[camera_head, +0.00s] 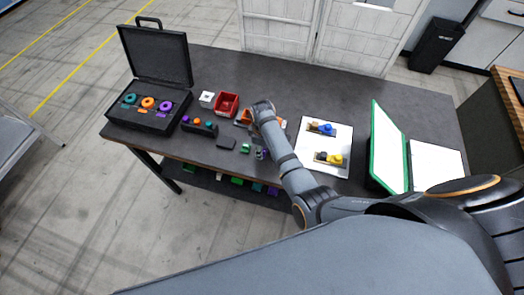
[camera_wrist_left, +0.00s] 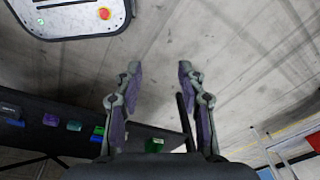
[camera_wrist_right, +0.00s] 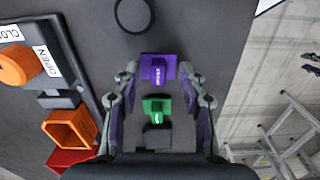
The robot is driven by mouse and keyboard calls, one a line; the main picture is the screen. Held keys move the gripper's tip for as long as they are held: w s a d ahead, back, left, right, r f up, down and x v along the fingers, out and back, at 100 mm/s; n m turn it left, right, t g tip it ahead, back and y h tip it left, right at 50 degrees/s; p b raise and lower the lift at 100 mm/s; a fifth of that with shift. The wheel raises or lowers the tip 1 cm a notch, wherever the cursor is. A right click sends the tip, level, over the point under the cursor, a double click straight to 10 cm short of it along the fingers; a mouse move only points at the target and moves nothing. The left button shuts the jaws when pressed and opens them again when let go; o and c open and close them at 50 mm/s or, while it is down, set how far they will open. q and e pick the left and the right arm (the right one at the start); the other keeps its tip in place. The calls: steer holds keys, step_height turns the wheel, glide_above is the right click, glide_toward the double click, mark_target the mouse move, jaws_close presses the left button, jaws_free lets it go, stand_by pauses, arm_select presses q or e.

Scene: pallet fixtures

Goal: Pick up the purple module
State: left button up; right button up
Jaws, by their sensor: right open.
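The purple module (camera_wrist_right: 158,68) shows in the right wrist view, on the dark tabletop. It lies in line with the gap between the fingertips of my right gripper (camera_wrist_right: 158,78); I cannot tell how far below them it is. A green module (camera_wrist_right: 157,106) sits just beside it, nearer the palm. My right gripper is open, with no finger visibly closed on anything. In the head view my right gripper (camera_head: 261,153) points down near the table's front edge, and the purple module is too small to make out clearly there. My left gripper (camera_wrist_left: 159,78) is open and empty over the floor.
An orange bin (camera_wrist_right: 73,129) and a red bin (camera_head: 228,105) are near my right gripper. An open black case (camera_head: 155,60) stands at the left. A white board (camera_head: 338,143) with small parts and a green-framed panel (camera_head: 389,148) are at the right.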

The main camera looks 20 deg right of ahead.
steer(key=shift+w+f, duration=0.1)
steer(key=shift+f, duration=0.05)
steer(key=shift+c, duration=1)
jaws_close()
arm_select(q)
steer(key=shift+s+a+f, duration=0.1)
steer(key=shift+s+a, duration=0.15)
steer(key=shift+s, duration=0.6)
steer(key=shift+w, duration=0.15)
